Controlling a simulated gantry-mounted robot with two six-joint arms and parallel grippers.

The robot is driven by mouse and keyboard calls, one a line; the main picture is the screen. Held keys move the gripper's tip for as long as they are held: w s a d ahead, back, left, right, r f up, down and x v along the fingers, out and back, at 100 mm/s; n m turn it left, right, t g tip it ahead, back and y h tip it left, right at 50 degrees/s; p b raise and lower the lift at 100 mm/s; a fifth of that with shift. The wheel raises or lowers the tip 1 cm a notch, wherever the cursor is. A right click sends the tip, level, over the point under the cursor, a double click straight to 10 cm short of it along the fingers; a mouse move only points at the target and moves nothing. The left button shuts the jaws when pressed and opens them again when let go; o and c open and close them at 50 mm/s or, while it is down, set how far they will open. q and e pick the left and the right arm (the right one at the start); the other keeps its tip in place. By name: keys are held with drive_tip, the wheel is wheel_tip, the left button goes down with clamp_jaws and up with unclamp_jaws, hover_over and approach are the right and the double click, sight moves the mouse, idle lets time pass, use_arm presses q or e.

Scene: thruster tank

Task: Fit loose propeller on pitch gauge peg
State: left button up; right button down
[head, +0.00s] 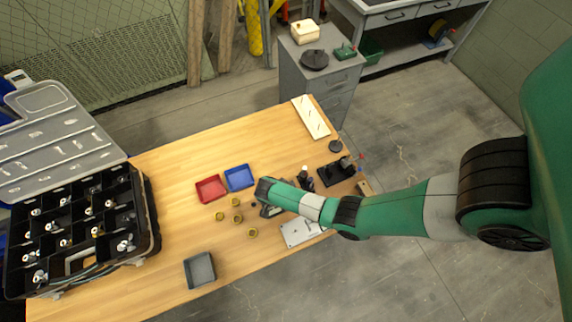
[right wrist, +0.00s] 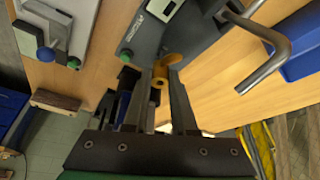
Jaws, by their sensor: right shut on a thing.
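My right gripper (right wrist: 162,80) is shut on a small yellow propeller (right wrist: 158,76), which shows between the fingertips in the right wrist view. Just beyond it stands a dark grey pitch gauge (right wrist: 152,38) with a small display. The propeller is close to the gauge's near side; I cannot tell whether they touch. The gauge's peg cannot be made out. In the head view my right gripper (head: 268,208) is low over the table, and its forearm hides most of the gauge. My left gripper is not in view.
A red tray (head: 211,199) and a blue tray (head: 240,190) lie behind the propellers; a grey tray (head: 187,271) lies at the front. A bent metal rod (right wrist: 268,62) juts near the gauge. A white plate (head: 290,240) lies beside my gripper. The open black case (head: 150,190) fills the left.

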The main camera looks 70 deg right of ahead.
drive_tip(key=shift+f, duration=0.3)
drive_tip(key=shift+f+b, duration=0.4)
drive_tip(key=shift+f, duration=0.1)
drive_tip(key=shift+f, duration=0.5)
idle(0.5)
drive_tip(key=c, duration=0.6)
unclamp_jaws()
drive_tip(key=shift+c, duration=0.2)
drive_tip(key=d+p+v, duration=0.1)
drive_tip(key=p+v, duration=0.9)
drive_tip(key=v, duration=0.5)
drive_tip(key=shift+s+r, duration=0.2)
drive_tip(key=shift+r, duration=0.25)
